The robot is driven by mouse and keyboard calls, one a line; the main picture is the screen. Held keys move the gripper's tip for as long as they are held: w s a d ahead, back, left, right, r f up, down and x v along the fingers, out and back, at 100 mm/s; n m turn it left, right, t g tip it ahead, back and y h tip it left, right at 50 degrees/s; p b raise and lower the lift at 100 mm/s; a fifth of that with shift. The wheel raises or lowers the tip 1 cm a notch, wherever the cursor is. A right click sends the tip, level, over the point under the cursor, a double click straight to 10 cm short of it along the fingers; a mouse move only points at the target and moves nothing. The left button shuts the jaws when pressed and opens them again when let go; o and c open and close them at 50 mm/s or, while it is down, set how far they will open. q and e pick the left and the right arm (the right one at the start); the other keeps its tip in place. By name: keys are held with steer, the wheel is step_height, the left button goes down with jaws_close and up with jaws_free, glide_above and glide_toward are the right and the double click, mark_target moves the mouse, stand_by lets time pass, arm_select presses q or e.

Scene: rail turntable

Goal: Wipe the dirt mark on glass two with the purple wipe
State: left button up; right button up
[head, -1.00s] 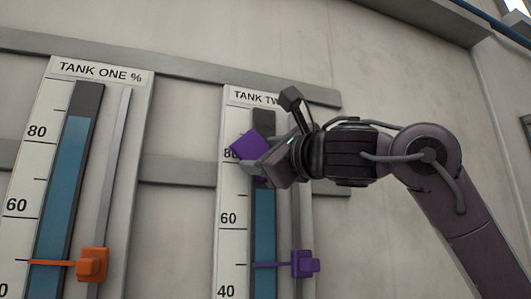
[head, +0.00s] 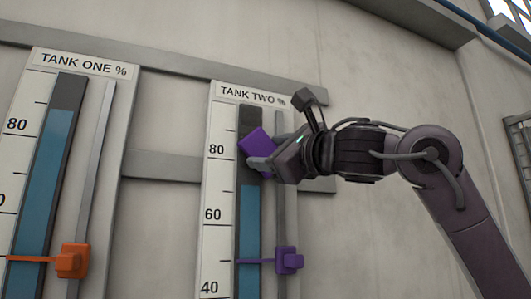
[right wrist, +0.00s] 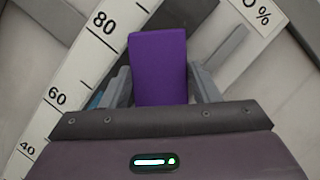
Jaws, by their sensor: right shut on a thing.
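My right gripper (head: 262,160) is shut on the purple wipe (head: 255,141), a flat block. In the right wrist view the wipe (right wrist: 158,65) stands out between the two grey fingers. In the head view the wipe overlaps the upper part of glass two (head: 249,215), near the 80 line. I cannot tell whether it touches the glass. Glass two holds blue liquid below a dark upper part. I see no dirt mark; the wipe and gripper hide part of the glass. My left gripper is not in view.
The tank two board (head: 217,180) carries a purple slider (head: 288,260) on a rail right of the glass, below my gripper. The tank one board (head: 17,130) with an orange slider (head: 72,261) is at the left. Bare wall (head: 400,70) lies to the right.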

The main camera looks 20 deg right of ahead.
mark_target(240, 121)
steer(key=shift+a+r, duration=0.15)
steer(key=shift+r, duration=0.55)
steer(key=shift+a+r, duration=0.1)
steer(key=shift+r, duration=0.55)
steer(key=shift+a, duration=1.95)
steer(key=shift+r, duration=1.55)
steer(key=shift+w+d, duration=0.15)
steer(key=shift+d, duration=2)
steer(key=shift+s+f, duration=0.15)
steer(key=shift+s, duration=0.5)
steer(key=shift+s+b, duration=0.6)
steer(key=shift+s, duration=1.65)
